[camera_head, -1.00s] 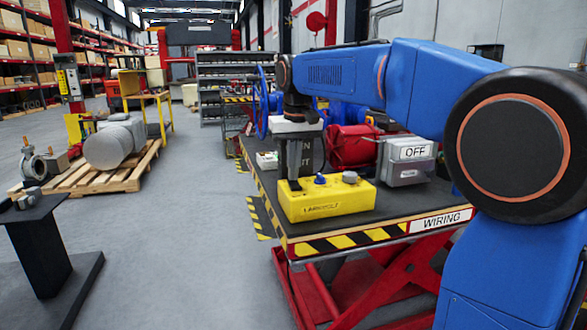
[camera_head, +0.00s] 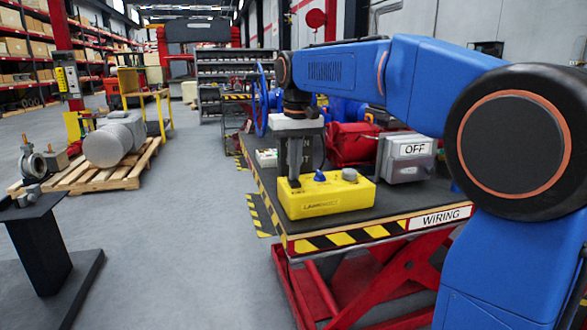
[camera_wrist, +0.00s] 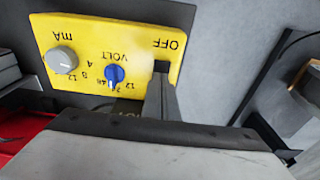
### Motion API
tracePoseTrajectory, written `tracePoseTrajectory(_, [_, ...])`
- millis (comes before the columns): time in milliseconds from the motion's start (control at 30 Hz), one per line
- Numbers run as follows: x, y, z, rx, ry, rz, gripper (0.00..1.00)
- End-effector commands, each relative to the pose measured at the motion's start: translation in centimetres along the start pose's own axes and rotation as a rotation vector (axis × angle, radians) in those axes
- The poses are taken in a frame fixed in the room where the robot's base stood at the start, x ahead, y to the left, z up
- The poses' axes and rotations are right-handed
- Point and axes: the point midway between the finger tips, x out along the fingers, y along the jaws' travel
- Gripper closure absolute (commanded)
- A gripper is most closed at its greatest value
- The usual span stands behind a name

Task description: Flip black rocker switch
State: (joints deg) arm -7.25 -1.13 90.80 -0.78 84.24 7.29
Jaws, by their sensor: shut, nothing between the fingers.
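A yellow box (camera_head: 326,200) stands on the table, with a blue knob (camera_head: 320,176) and a grey knob (camera_head: 349,174) on its top. In the wrist view the box face (camera_wrist: 95,35) shows the blue knob (camera_wrist: 114,75), the grey knob (camera_wrist: 62,60) and the lettering OFF. A black rocker switch (camera_wrist: 161,66) shows beside OFF, partly hidden by my fingers. My gripper (camera_head: 294,183) points down at the left end of the box, with its fingers together and empty. In the wrist view the fingertips (camera_wrist: 160,80) lie at the switch. I cannot tell whether they touch it.
The dark table (camera_head: 394,203) has a striped front edge and a WIRING sign. A grey box (camera_head: 406,158) marked OFF and a red machine (camera_head: 352,144) stand behind the yellow box. A small pale box (camera_head: 266,158) lies at the left edge.

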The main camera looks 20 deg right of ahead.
Motion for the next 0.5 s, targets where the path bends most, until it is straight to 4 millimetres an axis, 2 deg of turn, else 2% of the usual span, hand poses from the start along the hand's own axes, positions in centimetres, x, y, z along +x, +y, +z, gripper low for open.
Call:
tracePoseTrajectory(333, [-0.2, 0.0, 0.0, 0.0, 0.001, 0.0, 1.0])
tracePoseTrajectory(500, [-1.9, 0.2, 0.3, 0.001, 0.003, 0.0, 1.0])
